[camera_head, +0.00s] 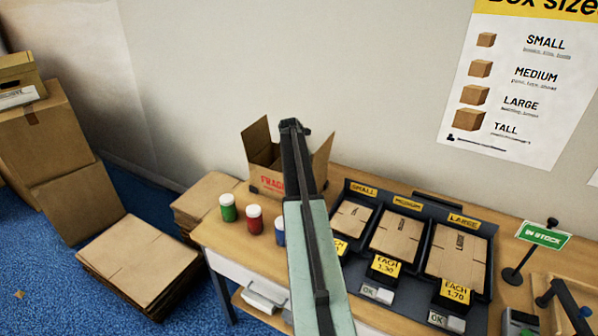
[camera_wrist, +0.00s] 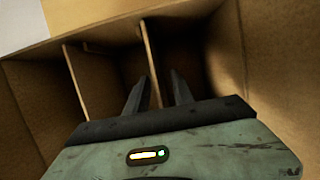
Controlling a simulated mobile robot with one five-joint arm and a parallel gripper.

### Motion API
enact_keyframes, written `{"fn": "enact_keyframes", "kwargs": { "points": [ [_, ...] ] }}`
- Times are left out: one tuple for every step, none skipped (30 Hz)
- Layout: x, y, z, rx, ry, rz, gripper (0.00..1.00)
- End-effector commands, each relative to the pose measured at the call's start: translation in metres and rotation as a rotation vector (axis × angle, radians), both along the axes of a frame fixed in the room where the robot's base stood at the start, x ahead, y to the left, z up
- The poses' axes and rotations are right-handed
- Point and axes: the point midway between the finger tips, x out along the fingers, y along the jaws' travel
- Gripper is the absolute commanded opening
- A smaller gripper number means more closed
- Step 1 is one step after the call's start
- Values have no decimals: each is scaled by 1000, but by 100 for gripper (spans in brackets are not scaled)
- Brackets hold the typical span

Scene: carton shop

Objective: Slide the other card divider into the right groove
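The open carton (camera_head: 262,180) stands at the back of the table in the head view, with red print on its front; my arm covers part of it. My gripper (camera_head: 292,124) is over it. In the wrist view I look into the carton (camera_wrist: 225,55). One card divider (camera_wrist: 76,75) stands upright at the left. The other card divider (camera_wrist: 146,45) stands upright to its right, between my gripper's fingers (camera_wrist: 158,80). The fingers are apart, with gaps visible beside the card. The divider's lower edge is hidden, so I cannot tell how it sits in the groove.
Green (camera_head: 228,207), red (camera_head: 254,219) and blue (camera_head: 280,230) jars with white lids stand in front of the carton. A dark rack (camera_head: 412,255) of flat cartons is to the right, with an in-stock sign (camera_head: 543,235) beyond. Flat cartons (camera_head: 138,262) are stacked on the floor at left.

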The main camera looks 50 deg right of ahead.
Motion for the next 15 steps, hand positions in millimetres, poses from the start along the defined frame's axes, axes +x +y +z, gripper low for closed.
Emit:
{"fn": "enact_keyframes", "kwargs": {
  "points": [
    [0,0,0,0,0,0,28],
    [0,0,0,0,0,0,28],
    [0,0,0,0,0,0,28],
    [0,0,0,0,0,0,28],
    [0,0,0,0,0,0,28],
    [0,0,0,0,0,0,28],
    [0,0,0,0,0,0,28],
    [0,0,1,0,0,0,28],
    [0,1,3,0,0,0,28],
    [0,1,5,0,0,0,28],
    [-1,2,8,0,0,0,28],
    [-1,3,12,0,0,0,28],
    [-1,4,17,0,0,0,28],
    [-2,5,21,0,0,0,28],
    [-2,7,28,0,0,0,28]
  ]
}}
